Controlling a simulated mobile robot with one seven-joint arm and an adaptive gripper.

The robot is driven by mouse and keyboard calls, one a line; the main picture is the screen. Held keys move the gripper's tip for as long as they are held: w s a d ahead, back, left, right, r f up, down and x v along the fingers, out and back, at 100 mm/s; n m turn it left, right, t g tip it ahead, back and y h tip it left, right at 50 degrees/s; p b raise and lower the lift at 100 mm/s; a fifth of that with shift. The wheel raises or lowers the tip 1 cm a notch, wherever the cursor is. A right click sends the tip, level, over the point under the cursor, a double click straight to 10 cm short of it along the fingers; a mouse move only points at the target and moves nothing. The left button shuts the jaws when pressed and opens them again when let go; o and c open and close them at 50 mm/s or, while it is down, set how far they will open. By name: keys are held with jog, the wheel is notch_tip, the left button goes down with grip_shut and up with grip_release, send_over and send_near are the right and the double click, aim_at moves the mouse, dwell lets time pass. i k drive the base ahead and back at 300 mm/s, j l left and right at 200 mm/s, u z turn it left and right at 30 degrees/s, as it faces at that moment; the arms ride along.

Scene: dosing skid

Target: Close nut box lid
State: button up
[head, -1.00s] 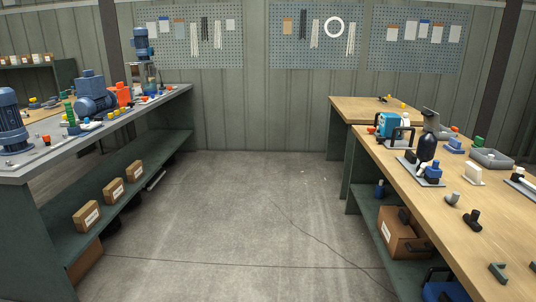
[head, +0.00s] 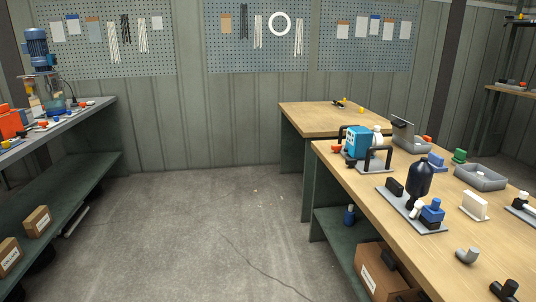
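A small grey box (head: 415,147) stands on the wooden workbench at the right, in the head view, and looks like the nut box. Its grey lid (head: 402,132) appears raised and tilted at the box's left side. The inside of the box is too small to make out. My gripper is not in view.
The right workbench (head: 325,170) also bears a blue pump (head: 357,142), a black vessel (head: 419,180) on a plate and a grey tray (head: 480,177). A bench with a shelf (head: 75,165) stands at the left. The concrete floor (head: 210,220) between them is clear.

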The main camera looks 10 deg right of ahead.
aim_at(404, 130)
jog(key=i+z, duration=0.25)
jog(key=i, duration=0.15)
jog(key=i+j+z, duration=0.15)
jog(key=i+z, duration=0.15)
jog(key=i+j+z, duration=0.25)
jog(key=i, duration=0.25)
jog(key=i+j+z, duration=0.15)
jog(key=i+z, duration=0.2)
jog(key=i+j+z, duration=0.35)
jog(key=i+j+u, duration=0.1)
jog(key=i+j, duration=0.3)
jog(key=i+j+u, duration=0.15)
jog(key=i+j, duration=0.25)
jog(key=i, duration=0.25)
